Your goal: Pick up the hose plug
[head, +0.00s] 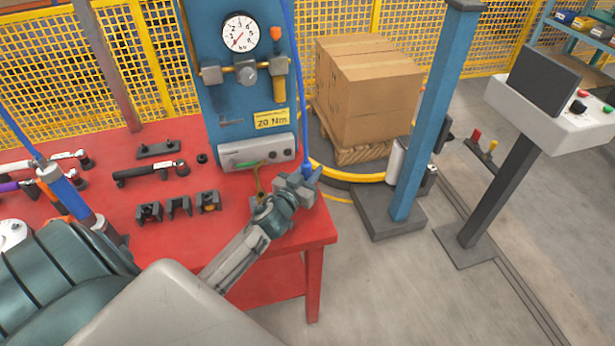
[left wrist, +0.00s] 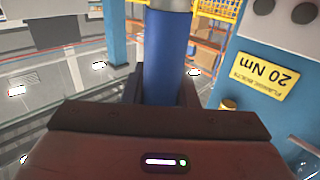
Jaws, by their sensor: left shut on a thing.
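The hose plug (head: 307,173) is blue and hangs at the lower end of a thin blue hose (head: 295,90), beside the right edge of the blue gauge panel. My left gripper (head: 300,185) is shut on it, above the right corner of the red table. In the left wrist view the plug is a blue cylinder (left wrist: 167,60) with a grey collar, standing upright in the picture between the jaws (left wrist: 160,105). The jaws hide its far end. My right gripper does not show in either view.
The panel (head: 225,100) carries a gauge and a 20 Nm label. Black blocks (head: 178,206) and wrenches (head: 150,172) lie on the red table (head: 110,150). A blue post (head: 430,120) and cardboard boxes (head: 370,90) stand right of it. A blue tool (head: 65,185) is at left.

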